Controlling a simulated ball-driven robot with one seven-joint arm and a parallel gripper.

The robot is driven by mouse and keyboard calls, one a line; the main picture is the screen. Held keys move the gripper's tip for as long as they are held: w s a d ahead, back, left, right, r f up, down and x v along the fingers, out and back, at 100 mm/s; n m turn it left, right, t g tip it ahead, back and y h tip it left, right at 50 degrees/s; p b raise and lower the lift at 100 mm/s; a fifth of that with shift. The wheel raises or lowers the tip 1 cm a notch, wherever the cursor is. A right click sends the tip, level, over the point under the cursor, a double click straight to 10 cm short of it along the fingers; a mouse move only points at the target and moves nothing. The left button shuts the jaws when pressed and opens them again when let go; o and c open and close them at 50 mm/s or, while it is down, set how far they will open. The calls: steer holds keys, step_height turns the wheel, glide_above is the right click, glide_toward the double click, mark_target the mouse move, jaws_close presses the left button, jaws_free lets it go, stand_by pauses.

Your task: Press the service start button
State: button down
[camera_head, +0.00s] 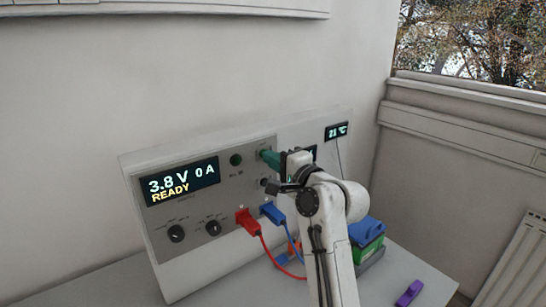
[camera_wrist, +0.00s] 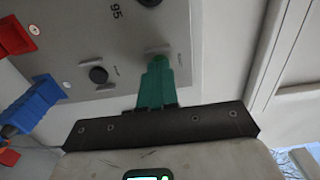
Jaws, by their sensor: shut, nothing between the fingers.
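The battery cycler (camera_head: 165,245) is a pale cabinet with a grey front panel. Its display (camera_head: 180,182) reads 3.8 V, 0 A, READY. No label clearly reads service start.
Red plug (camera_head: 247,222) and blue plug (camera_head: 272,212) with cables stick out below the fingers. Two knobs (camera_head: 176,233) (camera_head: 213,228) sit under the display. A blue-and-green block (camera_head: 368,238) and a purple item (camera_head: 409,293) lie on the table (camera_head: 385,290) at right.

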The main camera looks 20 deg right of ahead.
stand_by(0.3)
steer(key=shift+w+a+r, duration=0.2)
steer(key=shift+w+a, duration=0.1)
steer(key=shift+w, duration=0.4)
steer(key=shift+r, duration=0.1)
